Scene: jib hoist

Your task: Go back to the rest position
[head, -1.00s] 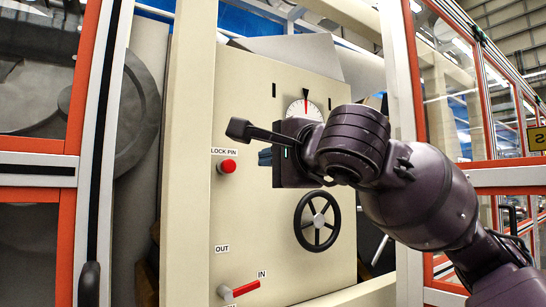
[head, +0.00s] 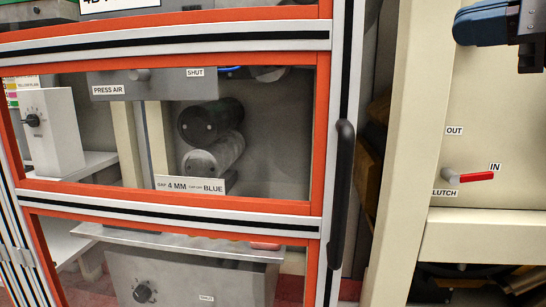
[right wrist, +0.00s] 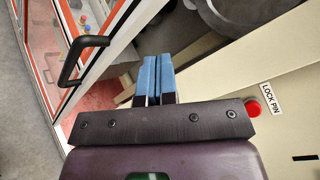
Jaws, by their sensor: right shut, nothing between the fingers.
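My right gripper (head: 482,24) is at the top right of the head view, in front of the cream panel (head: 500,110). Its blue fingers also show in the right wrist view (right wrist: 158,78), shut together with nothing between them. In that view the red lock pin button (right wrist: 253,109) is to the right, apart from the fingers. The red-handled clutch lever (head: 474,177) points right, towards the IN label, below the gripper in the head view. My left gripper is not in view.
An orange-framed glazed door (head: 325,100) with a black handle (head: 341,190) stands left of the panel; the handle also shows in the wrist view (right wrist: 75,62). Behind the glass are dark and grey rollers (head: 212,160) and a grey box (head: 50,130). Floor shows at the wrist view's left.

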